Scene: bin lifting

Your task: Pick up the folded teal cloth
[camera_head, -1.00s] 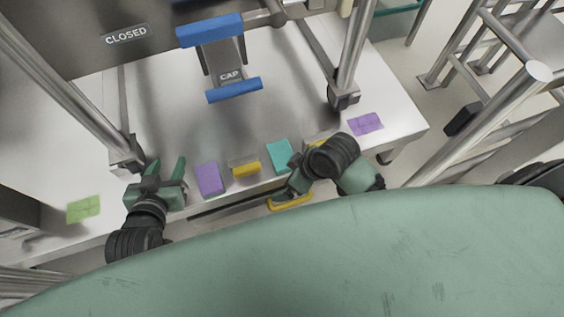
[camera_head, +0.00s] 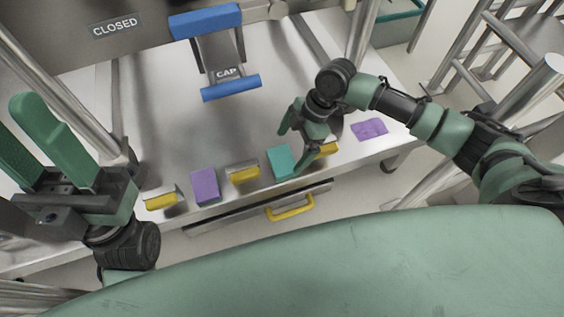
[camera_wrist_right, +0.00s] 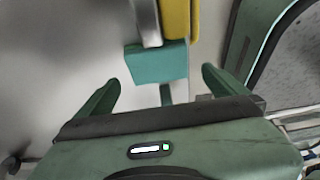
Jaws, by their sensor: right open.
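The folded teal cloth (camera_head: 280,162) lies near the front edge of the metal tabletop, between two yellow-and-silver pieces. My right gripper (camera_head: 299,150) is open and empty, pointing down beside and just above the cloth. In the right wrist view, the teal cloth (camera_wrist_right: 157,63) shows just beyond the open fingers (camera_wrist_right: 160,79), roughly centred between them and apart from both. My left gripper (camera_head: 16,112) is open and empty at the far left, raised close to the head camera.
A purple block (camera_head: 205,186) and yellow-and-silver pieces (camera_head: 242,173) line the front edge. A flat purple cloth (camera_head: 369,129) lies to the right. A drawer with a yellow handle (camera_head: 291,208) sits below. A blue-edged "CAP" bracket (camera_head: 228,75) and metal posts stand behind.

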